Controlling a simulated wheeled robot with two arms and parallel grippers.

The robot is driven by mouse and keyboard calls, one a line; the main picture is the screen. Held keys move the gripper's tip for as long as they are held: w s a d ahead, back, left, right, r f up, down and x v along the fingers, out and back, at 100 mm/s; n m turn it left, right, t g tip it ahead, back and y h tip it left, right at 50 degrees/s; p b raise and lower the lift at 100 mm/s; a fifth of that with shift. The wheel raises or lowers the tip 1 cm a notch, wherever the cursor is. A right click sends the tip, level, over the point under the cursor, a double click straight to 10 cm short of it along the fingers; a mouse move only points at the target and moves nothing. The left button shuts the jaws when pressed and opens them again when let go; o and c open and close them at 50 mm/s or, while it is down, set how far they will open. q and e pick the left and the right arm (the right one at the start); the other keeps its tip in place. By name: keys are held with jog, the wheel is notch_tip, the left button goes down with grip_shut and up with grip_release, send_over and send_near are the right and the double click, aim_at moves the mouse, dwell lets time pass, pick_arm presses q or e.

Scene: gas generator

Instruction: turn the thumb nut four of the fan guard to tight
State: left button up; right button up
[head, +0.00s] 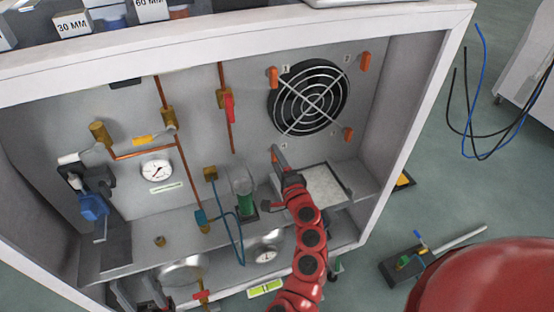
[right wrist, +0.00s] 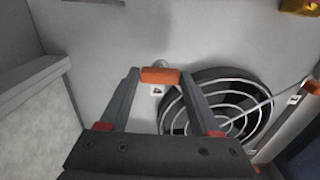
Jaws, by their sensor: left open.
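The fan guard (head: 308,97) is a round wire grille on the back panel, with orange thumb nuts around it. Thumb nut four, at its lower left, is largely hidden by my right gripper (head: 277,158) in the head view. In the right wrist view this orange nut (right wrist: 160,76) spans the gap between the fingertips of my right gripper (right wrist: 160,82), which appear to touch its two ends. A small number label sits beside it. My left gripper (head: 130,290) seems to be the dark shape low at the left edge of the lower compartment, open and partly cut off.
Other thumb nuts sit at the guard's upper left (head: 273,77), upper right (head: 365,61) and lower right (head: 348,134). A pale tray (head: 325,184) lies close right of my right gripper. Copper pipes, a red-handled valve (head: 229,107) and a gauge (head: 157,170) are left.

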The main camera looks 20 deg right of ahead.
jog(key=o, duration=0.4)
jog(key=s+p, duration=0.1)
jog(key=s, duration=1.6)
jog(key=shift+s+d+p, duration=0.25)
jog(key=shift+d+p, duration=0.1)
jog(key=shift+p, duration=0.05)
